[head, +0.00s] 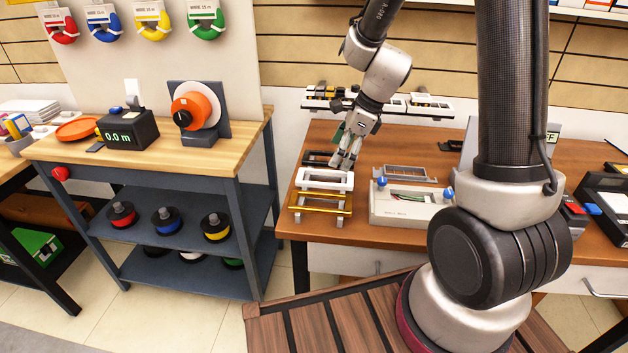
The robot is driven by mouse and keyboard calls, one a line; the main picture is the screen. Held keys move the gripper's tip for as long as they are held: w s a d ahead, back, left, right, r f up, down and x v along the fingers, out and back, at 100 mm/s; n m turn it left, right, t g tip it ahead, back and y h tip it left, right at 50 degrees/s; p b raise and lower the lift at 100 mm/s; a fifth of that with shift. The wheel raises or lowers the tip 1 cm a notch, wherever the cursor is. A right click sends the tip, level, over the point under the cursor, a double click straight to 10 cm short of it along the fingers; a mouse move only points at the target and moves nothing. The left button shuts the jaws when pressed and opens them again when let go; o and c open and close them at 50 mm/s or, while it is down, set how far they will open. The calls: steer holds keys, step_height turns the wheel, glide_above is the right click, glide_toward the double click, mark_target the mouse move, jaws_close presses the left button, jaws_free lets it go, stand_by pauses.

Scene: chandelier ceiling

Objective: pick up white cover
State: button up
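The white cover (305,181) looks like a flat rectangular frame with an open middle. It lies on the brown wooden table, between a black frame (313,157) behind it and a gold frame (320,208) in front. My gripper (345,166) points down at the far right part of the white cover, and its fingertips overlap that edge in the picture. I cannot tell whether the fingers touch the cover or how far apart they are. The fingers hide part of the cover's far edge.
A white box with blue knobs and wires (398,209) stands right of the frames. A grey frame (404,174) lies behind it. A workbench (240,140) with an orange reel (197,108) stands left, across a gap.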

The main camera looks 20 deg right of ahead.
mark_target(328, 172)
steer(key=x, duration=0.7)
steer(key=shift+w+a+f, duration=0.2)
steer(key=shift+w+f, duration=0.05)
steer(key=shift+f, duration=0.05)
steer(key=c, duration=1.1)
